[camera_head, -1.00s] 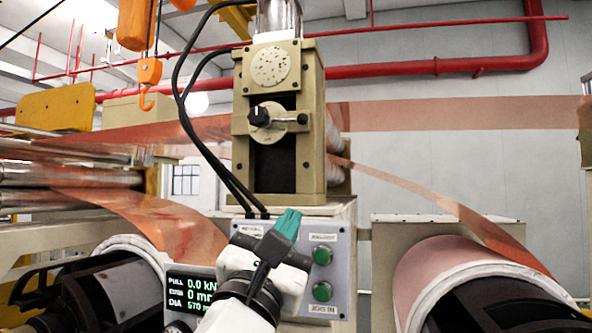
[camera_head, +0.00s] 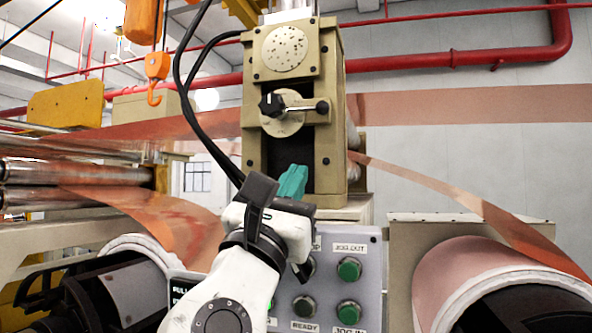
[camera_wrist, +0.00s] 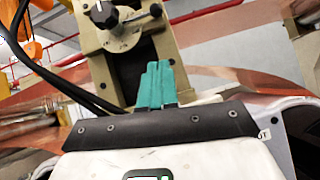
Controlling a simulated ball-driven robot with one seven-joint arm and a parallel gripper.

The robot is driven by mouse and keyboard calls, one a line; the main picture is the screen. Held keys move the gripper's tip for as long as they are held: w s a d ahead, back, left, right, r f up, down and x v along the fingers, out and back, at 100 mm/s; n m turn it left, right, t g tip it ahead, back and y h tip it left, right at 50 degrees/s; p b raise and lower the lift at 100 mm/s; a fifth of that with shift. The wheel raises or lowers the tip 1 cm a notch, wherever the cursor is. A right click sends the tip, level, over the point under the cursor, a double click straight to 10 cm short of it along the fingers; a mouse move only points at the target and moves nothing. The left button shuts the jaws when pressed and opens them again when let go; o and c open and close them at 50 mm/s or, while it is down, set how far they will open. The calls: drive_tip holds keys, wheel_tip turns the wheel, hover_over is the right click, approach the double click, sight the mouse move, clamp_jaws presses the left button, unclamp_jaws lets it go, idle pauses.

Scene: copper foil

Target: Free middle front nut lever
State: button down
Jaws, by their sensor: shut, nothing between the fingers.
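The nut lever (camera_head: 282,107) is a black knob and a short bar with a round end, set on a pale round dial on the front of the beige roller housing (camera_head: 255,140). The wrist view also shows the lever (camera_wrist: 122,17) at the top, above the fingertips. My gripper (camera_head: 293,181) has teal fingers, which are shut and empty. They point up, below the lever and in front of the housing's dark opening, apart from the lever. In the wrist view the fingers (camera_wrist: 157,84) stand side by side.
A control panel (camera_head: 330,285) with green buttons is below the housing, partly behind my arm. Black cables (camera_head: 187,85) hang at the housing's left. Copper foil (camera_head: 470,105) runs behind it, with rolls at both sides. An orange hook (camera_head: 157,75) hangs at upper left.

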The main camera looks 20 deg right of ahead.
sight(300, 110)
drive_tip(key=w+d+r+p, duration=0.1)
drive_tip(key=r, duration=0.1)
drive_tip(key=w+d+r+p, duration=0.1)
drive_tip(key=w+d+r, duration=0.1)
drive_tip(key=r, duration=0.1)
drive_tip(key=w+d+r+p, duration=0.1)
drive_tip(key=d+r, duration=0.1)
drive_tip(key=r, duration=0.1)
drive_tip(key=shift+w+r, duration=0.15)
drive_tip(key=shift+r, duration=0.1)
drive_tip(key=shift+w+r+p, duration=0.1)
drive_tip(key=shift+w+p, duration=0.05)
drive_tip(key=shift+p, duration=0.15)
